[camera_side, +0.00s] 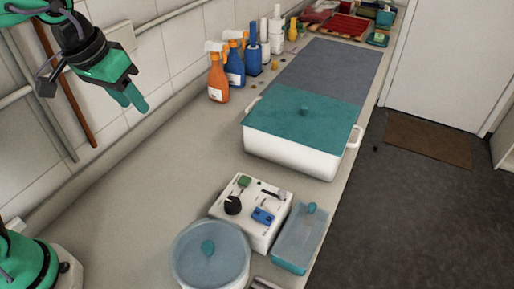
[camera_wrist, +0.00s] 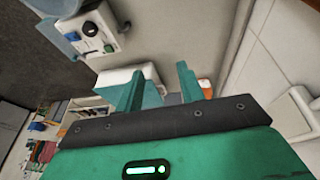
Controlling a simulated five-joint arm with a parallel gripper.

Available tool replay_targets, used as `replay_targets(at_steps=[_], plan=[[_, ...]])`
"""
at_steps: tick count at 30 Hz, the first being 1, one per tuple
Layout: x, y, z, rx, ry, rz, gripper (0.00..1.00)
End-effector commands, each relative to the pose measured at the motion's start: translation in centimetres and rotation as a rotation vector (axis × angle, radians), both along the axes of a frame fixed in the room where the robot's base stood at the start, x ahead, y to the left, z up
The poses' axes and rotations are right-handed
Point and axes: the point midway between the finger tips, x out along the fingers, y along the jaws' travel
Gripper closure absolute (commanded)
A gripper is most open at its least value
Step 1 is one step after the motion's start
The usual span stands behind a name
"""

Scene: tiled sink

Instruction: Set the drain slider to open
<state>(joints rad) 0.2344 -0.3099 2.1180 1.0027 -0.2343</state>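A white control box (camera_side: 254,222) sits on the counter at the lower middle of the side view, and it also shows at the upper left of the wrist view (camera_wrist: 103,22). On its top are a black knob (camera_side: 233,205), a green control (camera_side: 244,181), a blue control (camera_side: 263,215) and a grey lever-like piece (camera_side: 281,195). The labels are too small to read, so I cannot tell for sure which is the drain slider or its setting. My gripper (camera_side: 134,103) is high above the counter at the upper left, well apart from the box. Its green fingers (camera_wrist: 161,85) are spread and empty.
A round lidded pot (camera_side: 210,262) and a teal lidded container (camera_side: 299,238) flank the box closely. A large white tub with a teal lid (camera_side: 303,118) stands behind it. Spray bottles (camera_side: 218,75) line the wall. The left counter (camera_side: 140,185) is clear.

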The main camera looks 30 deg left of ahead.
Motion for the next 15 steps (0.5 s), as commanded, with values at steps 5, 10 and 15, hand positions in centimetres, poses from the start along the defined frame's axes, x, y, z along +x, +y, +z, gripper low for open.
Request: replay_targets(at_steps=[5,10,15], plan=[[2.8,-3.4,-0.3,-0.007,0.056,-0.008,0.62],[5.0,-6.9,-1.0,-0.007,0.105,-0.009,0.62],[6.9,-10.7,-2.2,-0.001,0.153,-0.012,0.62]])
